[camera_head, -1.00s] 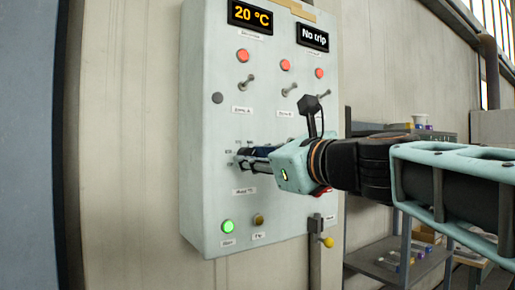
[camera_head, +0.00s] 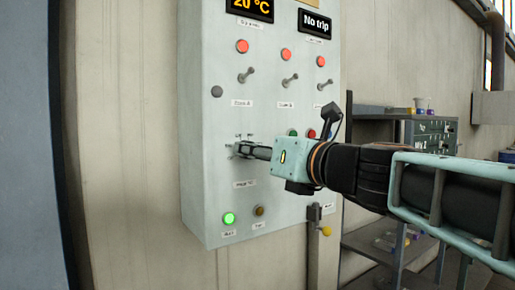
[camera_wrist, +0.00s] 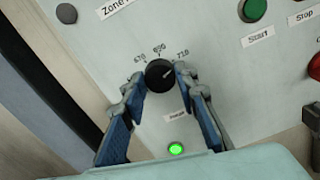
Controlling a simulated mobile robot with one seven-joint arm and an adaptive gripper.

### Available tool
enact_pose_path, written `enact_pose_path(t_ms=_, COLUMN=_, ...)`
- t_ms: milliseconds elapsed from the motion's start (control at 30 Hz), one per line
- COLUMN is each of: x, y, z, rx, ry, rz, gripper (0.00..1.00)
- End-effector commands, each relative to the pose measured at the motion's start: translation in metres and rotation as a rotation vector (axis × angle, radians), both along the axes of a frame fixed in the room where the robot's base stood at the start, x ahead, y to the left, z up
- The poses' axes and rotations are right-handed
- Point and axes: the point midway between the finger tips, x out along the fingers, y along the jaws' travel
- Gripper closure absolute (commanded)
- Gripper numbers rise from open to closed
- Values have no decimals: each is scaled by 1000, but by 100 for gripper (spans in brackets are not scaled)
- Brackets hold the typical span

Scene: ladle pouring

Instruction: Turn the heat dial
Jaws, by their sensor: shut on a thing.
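The heat dial (camera_wrist: 159,76) is a round black knob on a pale panel, with marks 670, 690 and 710 around its upper side. A light line on its face points up and right, roughly toward 710. My gripper (camera_wrist: 161,78) has one finger on each side of the dial and is shut on it. In the head view my gripper (camera_head: 237,150) reaches the panel from the right, and its fingers hide most of the dial.
The control panel (camera_head: 205,190) carries a 20 °C display (camera_head: 250,8), a "No trip" display (camera_head: 315,22), red lights, toggle switches and a lit green lamp (camera_head: 229,218). Green Start (camera_wrist: 252,10) and red buttons sit near the dial. Shelving (camera_head: 380,250) stands at right.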

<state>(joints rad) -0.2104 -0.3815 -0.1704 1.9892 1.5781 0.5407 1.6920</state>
Motion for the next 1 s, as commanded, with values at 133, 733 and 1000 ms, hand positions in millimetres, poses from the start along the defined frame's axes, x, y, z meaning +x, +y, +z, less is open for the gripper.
enact_pose_path(t_ms=133, x=0, y=0, z=-2, rx=6, ry=8, rz=0, gripper=97)
enact_pose_path(t_ms=733, x=0, y=0, z=-1, rx=5, ry=5, rz=0, gripper=55)
enact_pose_path(t_ms=1000, x=-9, y=-6, z=0, rx=6, ry=2, rz=-1, gripper=55)
